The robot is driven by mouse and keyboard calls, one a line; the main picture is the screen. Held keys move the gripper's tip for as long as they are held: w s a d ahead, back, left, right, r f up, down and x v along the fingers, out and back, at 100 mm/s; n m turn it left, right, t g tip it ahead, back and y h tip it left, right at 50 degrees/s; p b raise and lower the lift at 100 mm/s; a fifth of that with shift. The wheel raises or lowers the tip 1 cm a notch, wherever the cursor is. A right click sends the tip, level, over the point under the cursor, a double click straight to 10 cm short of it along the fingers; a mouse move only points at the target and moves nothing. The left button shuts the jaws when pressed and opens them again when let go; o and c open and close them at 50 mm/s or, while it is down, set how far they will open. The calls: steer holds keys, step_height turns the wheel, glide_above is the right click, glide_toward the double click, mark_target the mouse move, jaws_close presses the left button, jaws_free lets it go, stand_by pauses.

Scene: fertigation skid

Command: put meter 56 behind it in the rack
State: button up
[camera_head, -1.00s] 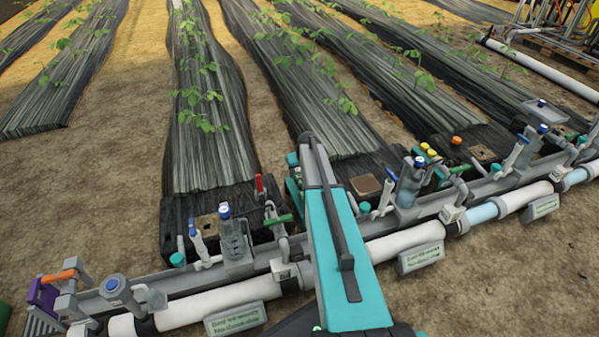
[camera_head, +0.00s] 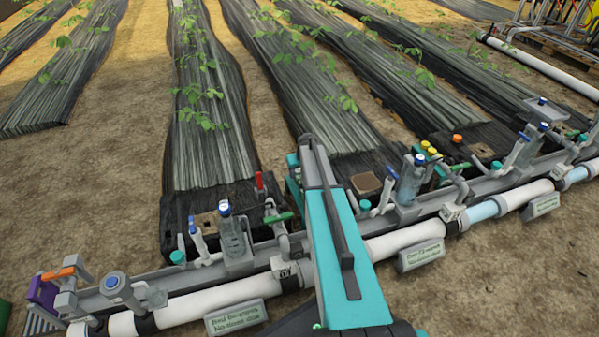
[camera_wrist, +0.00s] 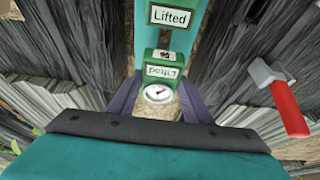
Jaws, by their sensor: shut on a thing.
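A small round meter (camera_wrist: 158,93) with a white dial and red needle shows in the wrist view. It sits between the two grey-purple fingers of my gripper (camera_wrist: 158,104), which is shut on it. No number on it is readable. I cannot tell whether these belong to the rack. In the head view my teal arm hides my gripper and the meter.
A red-handled valve (camera_wrist: 289,107) stands at the right in the wrist view. In the head view a white pipe (camera_head: 215,305) with valves and meters runs across the front. Black crop beds (camera_head: 205,110) lie behind it, with bare soil between.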

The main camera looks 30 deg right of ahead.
steer(key=shift+f, duration=1.25)
steer(key=o, duration=1.2)
steer(key=shift+r, duration=0.1)
steer(key=shift+r+p, duration=2.55)
steer(key=shift+r, duration=1.35)
steer(key=shift+s, duration=0.1)
